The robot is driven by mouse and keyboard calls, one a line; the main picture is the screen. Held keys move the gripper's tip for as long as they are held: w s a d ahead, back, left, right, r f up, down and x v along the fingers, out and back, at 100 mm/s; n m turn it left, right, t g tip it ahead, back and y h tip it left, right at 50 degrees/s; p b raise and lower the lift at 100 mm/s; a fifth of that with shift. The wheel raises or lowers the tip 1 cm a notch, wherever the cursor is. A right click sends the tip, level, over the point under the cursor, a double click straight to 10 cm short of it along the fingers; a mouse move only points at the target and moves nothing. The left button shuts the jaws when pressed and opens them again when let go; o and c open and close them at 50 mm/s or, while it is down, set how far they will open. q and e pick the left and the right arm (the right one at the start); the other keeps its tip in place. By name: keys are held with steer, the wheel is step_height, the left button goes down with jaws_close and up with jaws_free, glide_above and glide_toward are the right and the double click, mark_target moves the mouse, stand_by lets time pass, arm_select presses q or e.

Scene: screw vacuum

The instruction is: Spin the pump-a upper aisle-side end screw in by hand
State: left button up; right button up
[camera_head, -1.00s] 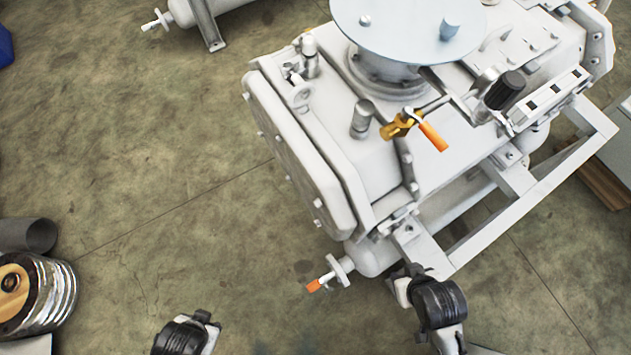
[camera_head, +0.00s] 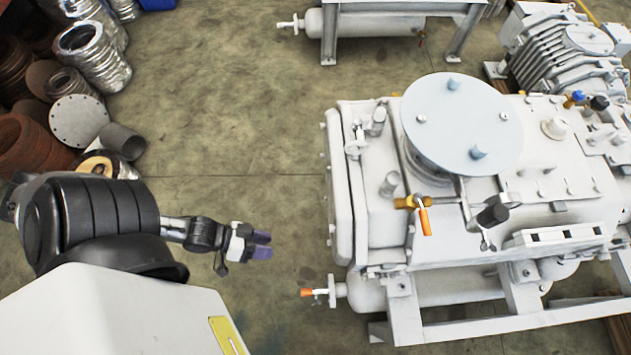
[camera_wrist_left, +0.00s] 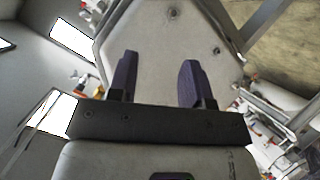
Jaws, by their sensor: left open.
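A white pump (camera_head: 390,235) stands at the right of the head view. Its end cover (camera_head: 341,190) faces left, toward my left gripper (camera_head: 262,246), with small screws (camera_head: 323,156) along its edge. I cannot tell which is the upper aisle-side one. My left gripper is open and empty, apart from the cover with floor between them. In the left wrist view its two purple fingers (camera_wrist_left: 157,70) stand apart before the pale end cover (camera_wrist_left: 160,40), where a few dark screw heads (camera_wrist_left: 217,50) show. My right gripper is out of view.
An orange-tipped valve (camera_head: 318,292) sticks out low at the pump's left end. A yellow valve with an orange handle (camera_head: 424,220) sits on top, beside a round blue-grey plate (camera_head: 460,120). Pipes and ducts (camera_head: 85,50) lie at the upper left. The floor between is clear.

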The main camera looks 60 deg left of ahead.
mark_target(332, 228)
arm_select(q)
step_height(332, 228, up, 8)
steer(key=w+f+n+t+h, duration=0.1)
steer(key=w+n+t+h, duration=0.1)
steer(key=w+n+t, duration=0.3)
steer(key=b+x, duration=0.2)
steer(key=x, duration=0.9)
steer(key=shift+w+d+r+t, duration=0.15)
steer(key=shift+d+r+t, duration=0.2)
steer(key=shift+r, duration=0.1)
steer(key=shift+c, duration=0.3)
jaws_close()
